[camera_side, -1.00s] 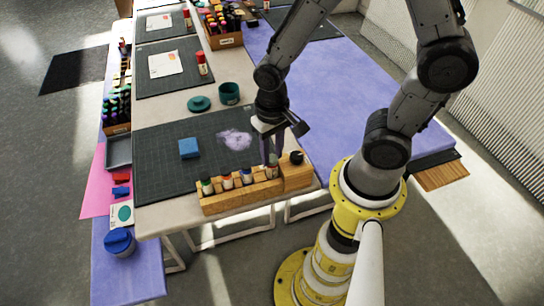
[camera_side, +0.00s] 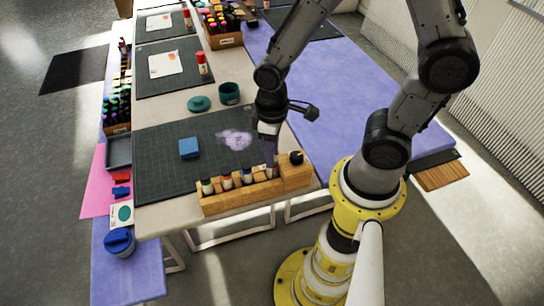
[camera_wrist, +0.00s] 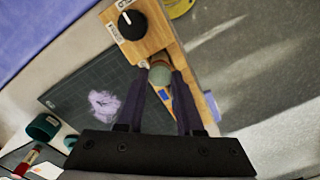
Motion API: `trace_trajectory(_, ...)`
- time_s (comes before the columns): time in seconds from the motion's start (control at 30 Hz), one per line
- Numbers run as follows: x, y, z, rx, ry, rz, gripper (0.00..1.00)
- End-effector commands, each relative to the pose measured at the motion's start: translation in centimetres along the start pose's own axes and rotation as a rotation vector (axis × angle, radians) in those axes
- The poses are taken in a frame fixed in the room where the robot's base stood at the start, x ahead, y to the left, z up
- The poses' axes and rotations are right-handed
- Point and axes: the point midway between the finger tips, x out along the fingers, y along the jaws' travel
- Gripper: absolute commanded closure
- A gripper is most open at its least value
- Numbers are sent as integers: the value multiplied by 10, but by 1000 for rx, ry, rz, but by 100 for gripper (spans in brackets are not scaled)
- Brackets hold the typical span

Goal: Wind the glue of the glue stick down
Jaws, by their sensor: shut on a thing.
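A wooden rack (camera_side: 240,197) on the near edge of the table holds several upright glue sticks in a row. My gripper (camera_side: 271,165) points down at the right end of this row and is shut on a glue stick (camera_wrist: 160,77). In the wrist view its rounded greyish-green part shows between my two fingers (camera_wrist: 160,70). In the side view my fingers mostly hide this stick. How far its glue stands out cannot be told.
A wooden block with a black dial (camera_side: 296,158) stands right beside the gripped stick. On the dark cutting mat (camera_side: 160,160) lie a blue block (camera_side: 189,148) and a pale purple smear (camera_side: 235,139). A green pot (camera_side: 229,93) stands behind the mat.

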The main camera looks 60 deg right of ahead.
Motion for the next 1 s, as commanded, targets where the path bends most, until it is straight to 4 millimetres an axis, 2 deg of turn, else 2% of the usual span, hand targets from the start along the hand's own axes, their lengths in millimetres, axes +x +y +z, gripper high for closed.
trace_trajectory(0.37,0,0,0,-48,0,0,96)
trace_trajectory(0.7,0,0,0,-401,1,0,96)
trace_trajectory(1.0,0,0,0,-441,1,0,96)
